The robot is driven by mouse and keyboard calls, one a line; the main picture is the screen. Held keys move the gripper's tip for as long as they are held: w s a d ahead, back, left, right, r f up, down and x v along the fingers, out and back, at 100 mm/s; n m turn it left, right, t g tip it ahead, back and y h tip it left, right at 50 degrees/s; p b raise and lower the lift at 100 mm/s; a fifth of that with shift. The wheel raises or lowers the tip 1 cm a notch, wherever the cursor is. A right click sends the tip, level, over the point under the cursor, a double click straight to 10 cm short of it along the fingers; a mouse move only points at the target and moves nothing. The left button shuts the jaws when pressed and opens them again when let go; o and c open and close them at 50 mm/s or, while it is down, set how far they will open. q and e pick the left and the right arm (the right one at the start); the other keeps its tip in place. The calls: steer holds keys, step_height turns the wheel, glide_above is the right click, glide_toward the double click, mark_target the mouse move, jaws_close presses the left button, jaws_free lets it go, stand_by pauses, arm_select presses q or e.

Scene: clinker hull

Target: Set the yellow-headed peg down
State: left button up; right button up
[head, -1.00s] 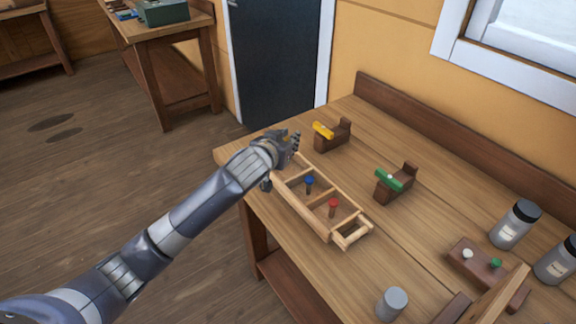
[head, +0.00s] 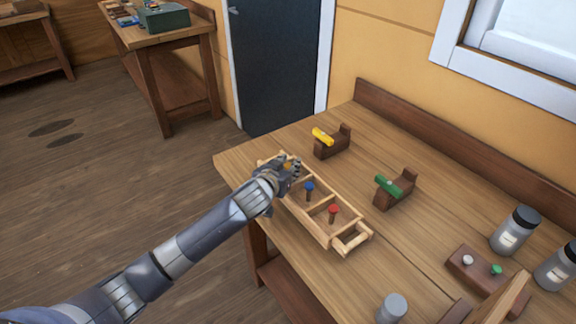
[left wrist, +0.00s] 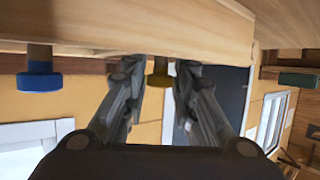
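The yellow-headed peg (left wrist: 160,72) shows between the fingers of my left gripper (left wrist: 160,75) in the left wrist view, where the scene is upside down. A gap shows on each side of its head, so the fingers look open around it. In the head view the left gripper (head: 289,170) is low at the far-left end of the wooden tray (head: 290,213) and mostly hides the peg. The peg's lower end is hidden by the tray wall. A blue-headed peg (head: 309,187) and a red-headed peg (head: 333,210) stand upright in other compartments. My right gripper is out of view.
Behind the tray stand brown blocks, one with a yellow cylinder (head: 323,136), one with a green cylinder (head: 388,186). To the right are a dark-lidded jar (head: 514,231), a block with white and green knobs (head: 482,270) and a grey cylinder (head: 392,307). Bare tabletop lies between.

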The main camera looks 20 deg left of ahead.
arm_select(q)
steer(key=shift+o, duration=0.3)
steer(key=shift+r, duration=0.1)
steer(key=shift+r, duration=0.25)
steer(key=shift+s+f, duration=0.1)
steer(key=shift+s, duration=0.2)
steer(key=v, duration=1.1)
steer(key=shift+s+b, duration=0.2)
steer(key=shift+b, duration=0.1)
